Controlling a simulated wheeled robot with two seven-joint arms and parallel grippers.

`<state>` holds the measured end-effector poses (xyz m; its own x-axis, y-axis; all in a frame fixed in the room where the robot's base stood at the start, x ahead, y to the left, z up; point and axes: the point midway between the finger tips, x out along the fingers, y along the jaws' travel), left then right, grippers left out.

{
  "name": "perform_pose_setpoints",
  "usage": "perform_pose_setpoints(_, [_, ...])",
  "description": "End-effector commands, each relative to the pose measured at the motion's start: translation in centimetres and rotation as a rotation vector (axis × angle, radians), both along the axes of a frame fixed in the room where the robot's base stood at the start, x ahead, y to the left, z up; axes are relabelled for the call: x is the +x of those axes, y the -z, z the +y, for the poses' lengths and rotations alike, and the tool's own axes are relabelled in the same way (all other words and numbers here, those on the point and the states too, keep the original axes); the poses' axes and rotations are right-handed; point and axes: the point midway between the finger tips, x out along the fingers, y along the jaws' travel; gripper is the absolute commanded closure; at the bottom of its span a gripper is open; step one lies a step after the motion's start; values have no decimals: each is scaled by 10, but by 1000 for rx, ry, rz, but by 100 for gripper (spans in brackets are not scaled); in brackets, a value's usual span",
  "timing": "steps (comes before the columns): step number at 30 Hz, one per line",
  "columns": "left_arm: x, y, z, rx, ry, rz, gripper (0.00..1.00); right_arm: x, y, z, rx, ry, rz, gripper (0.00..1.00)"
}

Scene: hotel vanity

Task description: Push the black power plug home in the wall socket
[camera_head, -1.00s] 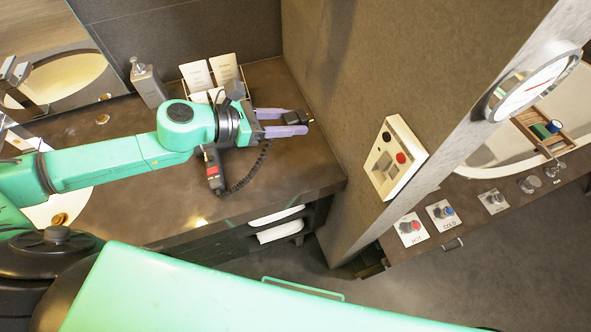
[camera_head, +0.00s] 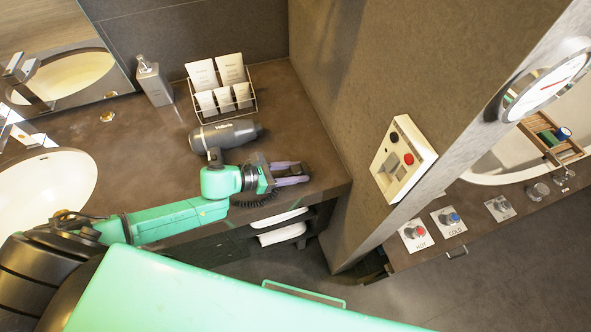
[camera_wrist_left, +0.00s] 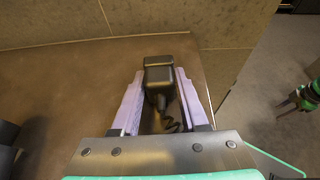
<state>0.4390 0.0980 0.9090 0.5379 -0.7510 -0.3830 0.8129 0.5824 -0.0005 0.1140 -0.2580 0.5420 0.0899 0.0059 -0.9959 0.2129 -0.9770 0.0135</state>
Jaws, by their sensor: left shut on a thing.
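My left gripper (camera_head: 306,173) is shut on the black power plug and holds it above the counter's right end, near the side wall. In the left wrist view the plug (camera_wrist_left: 159,76) sits between the two purple fingers (camera_wrist_left: 156,95), its dark body reaching past their tips. Its coiled cord (camera_wrist_left: 172,123) hangs below it. A white wall panel (camera_head: 416,142) to the right of the gripper has a grey square, a red round part and a black round part. I cannot tell which part is the socket. The plug is clear of the panel.
A grey hair dryer (camera_head: 226,135) lies on the counter (camera_head: 140,155) behind my left arm. A card rack (camera_head: 222,101) and a soap bottle (camera_head: 154,84) stand at the back. The wall corner edge lies between gripper and panel. Knobs (camera_head: 449,217) are at the right.

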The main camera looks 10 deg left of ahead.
Motion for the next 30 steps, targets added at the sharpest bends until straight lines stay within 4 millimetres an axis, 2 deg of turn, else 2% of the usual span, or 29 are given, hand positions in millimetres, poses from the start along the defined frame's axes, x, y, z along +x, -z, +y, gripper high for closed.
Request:
perform_pose_setpoints(11, [0, 7, 0, 1, 0, -1, 100, 0, 9, 0, 0, 0, 0, 50])
perform_pose_setpoints(12, [0, 5, 0, 1, 0, -1, 45, 0, 7, 0, -1, 0, 0, 50])
perform_pose_setpoints(13, [0, 5, 0, 1, 0, 0, 33, 0, 7, 0, -1, 0, 0, 50])
perform_pose_setpoints(14, [0, 5, 0, 1, 0, 0, 26, 0, 7, -1, -1, 0, 0, 50])
perform_pose_setpoints(26, [0, 5, 0, 1, 0, 0, 26, 0, 7, -3, -4, -1, -1, 50])
perform_pose_setpoints(30, [0, 1, 0, 1, 0, -1, 26, 1, 0, -3, -4, -1, -1, 50])
